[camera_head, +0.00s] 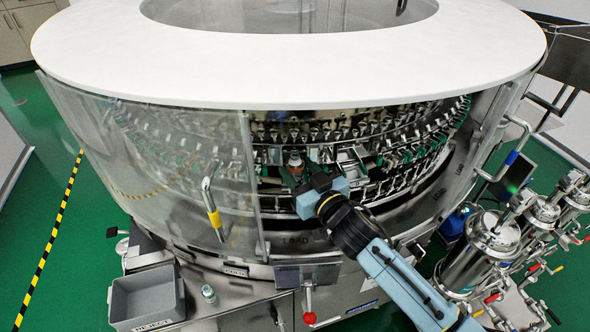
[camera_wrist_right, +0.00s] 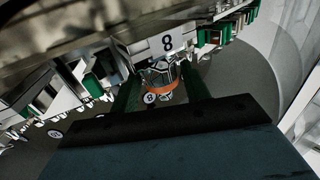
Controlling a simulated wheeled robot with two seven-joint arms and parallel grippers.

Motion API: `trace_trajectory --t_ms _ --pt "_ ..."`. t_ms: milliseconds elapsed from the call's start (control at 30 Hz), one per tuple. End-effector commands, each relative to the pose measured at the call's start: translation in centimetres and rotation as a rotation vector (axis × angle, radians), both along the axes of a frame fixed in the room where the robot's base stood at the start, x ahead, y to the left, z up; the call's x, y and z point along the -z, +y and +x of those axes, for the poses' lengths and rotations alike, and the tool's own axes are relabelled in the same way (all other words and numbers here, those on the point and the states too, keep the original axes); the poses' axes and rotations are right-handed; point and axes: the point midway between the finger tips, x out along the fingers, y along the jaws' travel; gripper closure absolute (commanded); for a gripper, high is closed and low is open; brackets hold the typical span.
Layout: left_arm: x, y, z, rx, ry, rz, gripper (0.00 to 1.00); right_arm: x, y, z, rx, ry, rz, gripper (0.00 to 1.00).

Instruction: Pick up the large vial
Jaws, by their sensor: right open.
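A clear glass vial with an orange band (camera_wrist_right: 162,82) shows in the right wrist view, just below the label marked 8. It is at the washer's rack of holders. My right gripper (camera_wrist_right: 160,92) is open, with its two dark green fingers on either side of the vial; I cannot tell whether they touch it. In the head view my right gripper (camera_head: 294,170) reaches in at the washer's front, and a small orange spot shows at its tips. The vial's lower part is hard to make out. My left gripper is not in view.
The round washer (camera_head: 290,75) has a white top and a clear guard (camera_head: 165,160) left of my arm. A grey bin (camera_head: 146,298) and a small bottle (camera_head: 208,293) stand on the lower ledge. Steel canisters (camera_head: 482,252) stand at the right.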

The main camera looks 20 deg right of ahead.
Motion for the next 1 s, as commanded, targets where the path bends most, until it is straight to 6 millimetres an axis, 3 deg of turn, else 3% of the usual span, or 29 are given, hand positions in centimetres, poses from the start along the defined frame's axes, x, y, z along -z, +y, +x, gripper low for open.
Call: trace_trajectory --t_ms 267,500,767,1000 --pt "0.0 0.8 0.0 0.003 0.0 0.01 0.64 0.0 0.1 0.2 0.0 0.0 0.0 0.55" --pt "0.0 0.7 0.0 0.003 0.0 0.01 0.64 0.0 0.1 0.2 -0.001 0.0 0.0 0.86" --pt "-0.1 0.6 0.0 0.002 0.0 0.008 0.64 -0.3 0.1 0.2 -0.001 -0.001 0.0 0.87" --pt "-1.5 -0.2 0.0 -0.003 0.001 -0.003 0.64 -4.4 0.1 0.2 -0.002 -0.006 0.0 0.87"
